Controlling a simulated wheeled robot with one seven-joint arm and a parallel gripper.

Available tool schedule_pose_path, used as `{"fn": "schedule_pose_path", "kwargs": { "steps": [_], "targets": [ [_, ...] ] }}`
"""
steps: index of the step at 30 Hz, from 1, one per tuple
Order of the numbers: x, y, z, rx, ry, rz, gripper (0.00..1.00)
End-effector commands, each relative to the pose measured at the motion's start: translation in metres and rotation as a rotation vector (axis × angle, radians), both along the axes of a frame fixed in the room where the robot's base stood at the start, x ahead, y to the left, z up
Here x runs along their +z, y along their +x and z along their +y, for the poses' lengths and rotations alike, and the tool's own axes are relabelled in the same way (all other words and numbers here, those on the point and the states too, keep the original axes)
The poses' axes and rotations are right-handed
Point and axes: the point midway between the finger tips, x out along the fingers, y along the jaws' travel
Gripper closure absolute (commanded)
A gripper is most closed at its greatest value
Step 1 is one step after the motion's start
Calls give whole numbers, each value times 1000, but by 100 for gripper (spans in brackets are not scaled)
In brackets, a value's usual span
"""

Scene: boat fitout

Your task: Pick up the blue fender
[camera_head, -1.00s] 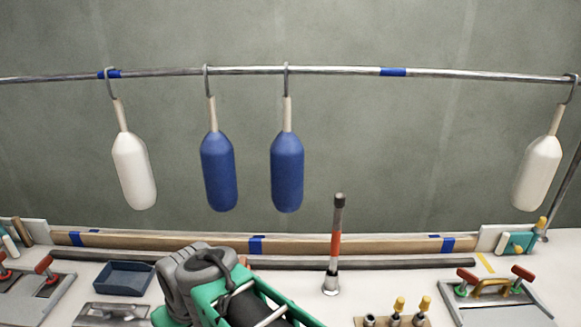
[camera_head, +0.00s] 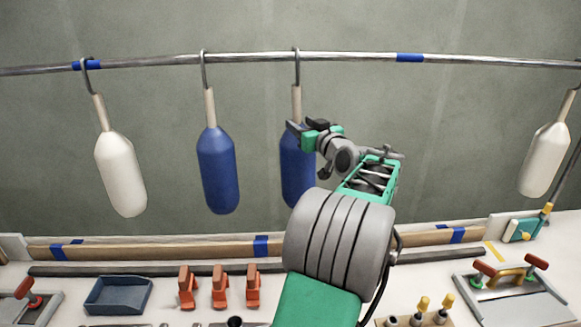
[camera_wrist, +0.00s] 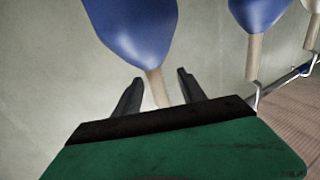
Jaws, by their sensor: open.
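Two blue fenders hang by hooks from a metal rail (camera_head: 345,58). The left blue fender (camera_head: 218,172) hangs clear of my arm. The right blue fender (camera_head: 296,178) is partly covered by my gripper (camera_head: 292,127), which is at its upper end, by the pale neck. In the wrist view, which looks inverted, this fender (camera_wrist: 135,28) is at the top and its neck (camera_wrist: 155,88) shows between the two spread fingers of my gripper (camera_wrist: 160,78). The fingers are open and not closed on the neck. The other blue fender (camera_wrist: 260,12) shows at upper right there.
White fenders hang at the far left (camera_head: 121,175) and far right (camera_head: 546,160) of the rail. The bench below holds a blue tray (camera_head: 118,295), orange clamps (camera_head: 220,287) and a jig with red handles (camera_head: 510,290). A grey wall is behind the rail.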

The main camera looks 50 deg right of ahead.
Motion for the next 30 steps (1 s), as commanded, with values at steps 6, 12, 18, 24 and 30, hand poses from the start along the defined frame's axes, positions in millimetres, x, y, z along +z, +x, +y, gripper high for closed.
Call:
{"fn": "schedule_pose_path", "kwargs": {
  "steps": [6, 12, 18, 24, 30],
  "targets": [
    [2, 36, -14, 2, 3, 2, 52],
    [0, 42, -17, 0, 1, 0, 52],
    [0, 43, -16, 3, 2, 1, 62],
    [0, 43, -16, 3, 2, 1, 79],
    [0, 43, -16, 4, 2, 2, 95]
  ]
}}
